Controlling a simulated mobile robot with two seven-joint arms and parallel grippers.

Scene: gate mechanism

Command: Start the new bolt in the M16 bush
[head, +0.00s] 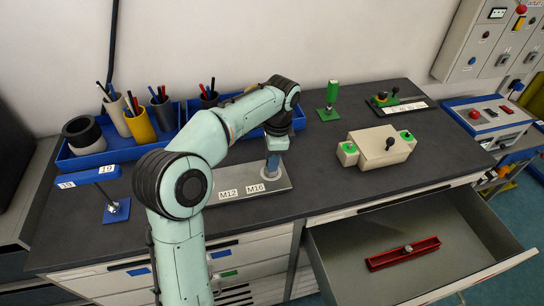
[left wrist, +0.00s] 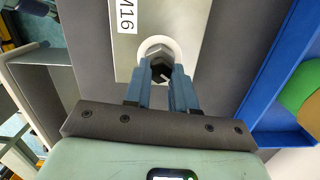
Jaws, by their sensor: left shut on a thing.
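My left gripper (head: 273,168) is above the metal plate (head: 225,188), near the M16 label (head: 255,189). In the left wrist view its two blue fingers (left wrist: 161,82) are shut on a grey hex-headed bolt (left wrist: 160,54). The bolt's head lies over the white round M16 bush (left wrist: 145,44) in the plate, beside the M16 label (left wrist: 127,16). The bolt's shank and tip are hidden, so I cannot tell how deep it sits in the bush. In the head view my arm and gripper hide the bolt and bush. My right gripper is not in view.
A blue tray (head: 90,160) with pen cups stands behind the plate. A blue stand (head: 116,211) is at the left. A beige box with green buttons (head: 376,146) stands to the right. An open drawer (head: 340,270) at the front right holds a red tray (head: 385,259) with a small metal part.

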